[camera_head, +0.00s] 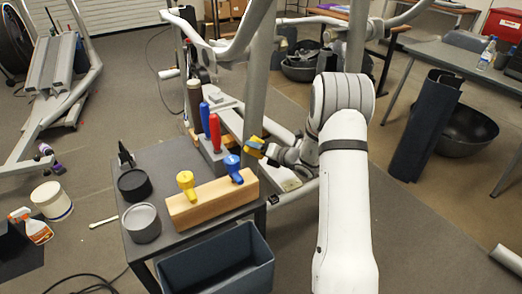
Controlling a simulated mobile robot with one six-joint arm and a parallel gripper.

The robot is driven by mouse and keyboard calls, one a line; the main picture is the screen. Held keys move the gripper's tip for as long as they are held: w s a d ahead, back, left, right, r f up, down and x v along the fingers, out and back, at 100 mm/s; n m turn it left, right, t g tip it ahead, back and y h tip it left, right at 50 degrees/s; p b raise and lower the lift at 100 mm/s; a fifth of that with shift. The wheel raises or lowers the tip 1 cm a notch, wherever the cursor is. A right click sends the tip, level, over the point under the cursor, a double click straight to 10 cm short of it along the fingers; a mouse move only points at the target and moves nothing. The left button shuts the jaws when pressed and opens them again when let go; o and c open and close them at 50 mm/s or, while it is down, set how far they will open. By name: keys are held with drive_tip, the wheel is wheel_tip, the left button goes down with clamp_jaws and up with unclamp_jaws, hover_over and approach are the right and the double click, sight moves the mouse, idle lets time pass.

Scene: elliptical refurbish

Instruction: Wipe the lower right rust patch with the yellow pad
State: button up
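My gripper (266,150) is near the middle of the view, at the grey upright post (259,80) of the elliptical machine. A yellow pad (255,147) with a dark part shows at its fingertips, and the gripper appears shut on it. The pad is beside or against the post; I cannot tell whether it touches. My white arm reaches up from the lower right to it. No rust patch can be made out on the post from here; the pad and gripper may hide part of the surface.
A dark side table (165,165) holds a wooden block (212,203) with yellow and blue handled tools, red and blue handled tools, and two round containers. A dark bin (216,270) stands in front. A white tub (51,200) and spray bottle (32,226) are on the floor at left.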

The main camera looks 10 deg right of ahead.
drive_tip(key=shift+s+a+f+b, duration=0.1)
drive_tip(key=shift+a+f+b, duration=0.1)
drive_tip(key=shift+f+b, duration=1.35)
drive_tip(key=shift+a+f+b, duration=0.15)
drive_tip(key=shift+f+b, duration=0.75)
drive_tip(key=shift+f, duration=1.1)
drive_tip(key=shift+s+a+f+b, duration=0.1)
drive_tip(key=shift+a+f+b, duration=0.1)
drive_tip(key=shift+f+b, duration=1.35)
drive_tip(key=shift+f+p, duration=0.2)
drive_tip(key=shift+p, duration=0.15)
approach(252, 169)
drive_tip(key=shift+s+a+f, duration=0.5)
drive_tip(key=shift+a+f, duration=0.15)
drive_tip(key=shift+a, duration=0.25)
drive_tip(key=shift+s+d, duration=0.25)
drive_tip(key=shift+s, duration=0.45)
drive_tip(key=shift+s+d, duration=0.2)
drive_tip(key=shift+s, duration=0.5)
